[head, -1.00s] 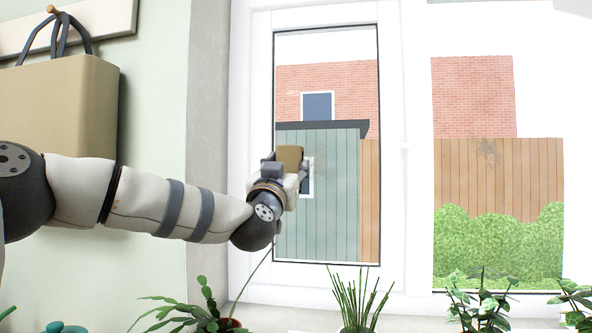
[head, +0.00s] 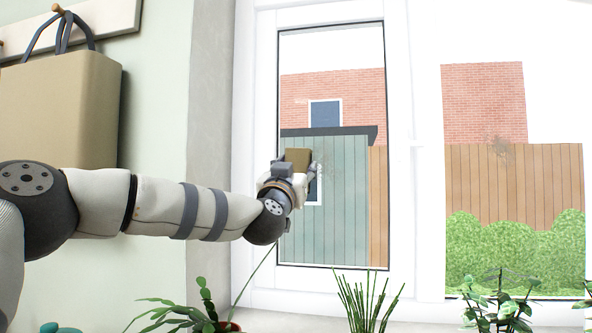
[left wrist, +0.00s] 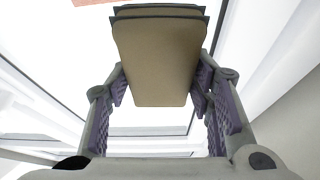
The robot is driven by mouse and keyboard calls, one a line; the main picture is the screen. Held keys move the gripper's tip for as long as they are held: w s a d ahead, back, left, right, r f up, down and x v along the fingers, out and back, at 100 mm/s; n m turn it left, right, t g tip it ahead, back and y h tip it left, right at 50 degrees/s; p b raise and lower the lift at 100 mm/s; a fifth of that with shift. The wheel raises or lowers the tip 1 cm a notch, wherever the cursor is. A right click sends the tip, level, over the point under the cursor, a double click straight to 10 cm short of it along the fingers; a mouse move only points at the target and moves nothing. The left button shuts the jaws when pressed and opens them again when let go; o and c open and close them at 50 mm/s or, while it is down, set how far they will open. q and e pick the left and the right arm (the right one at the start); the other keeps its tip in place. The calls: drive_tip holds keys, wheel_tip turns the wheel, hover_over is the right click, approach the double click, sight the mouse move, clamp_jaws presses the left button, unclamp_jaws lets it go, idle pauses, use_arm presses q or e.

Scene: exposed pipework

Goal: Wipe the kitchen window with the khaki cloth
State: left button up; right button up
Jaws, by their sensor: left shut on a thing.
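The khaki cloth (head: 298,157), a folded pad, is held in my left gripper (head: 290,170) in front of the left window pane (head: 335,90). In the left wrist view the cloth (left wrist: 160,60) sits between the two fingers of my left gripper (left wrist: 160,95), which are shut on it. I cannot tell whether the cloth touches the glass. A faint smudge shows just right of the cloth in the head view, and a brownish smudge (head: 500,152) shows on the right pane (head: 485,40). My right gripper is not in view.
Potted plants (head: 368,305) line the sill below the window, including one at lower left (head: 195,312). A khaki bag (head: 60,105) hangs from a peg rail (head: 100,20) on the left wall. A white frame post (head: 403,120) divides the panes.

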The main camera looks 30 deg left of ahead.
use_arm(q)
drive_tip(key=shift+w+a+f, duration=0.1)
drive_tip(key=shift+w+a, duration=0.15)
drive_tip(key=shift+w, duration=0.7)
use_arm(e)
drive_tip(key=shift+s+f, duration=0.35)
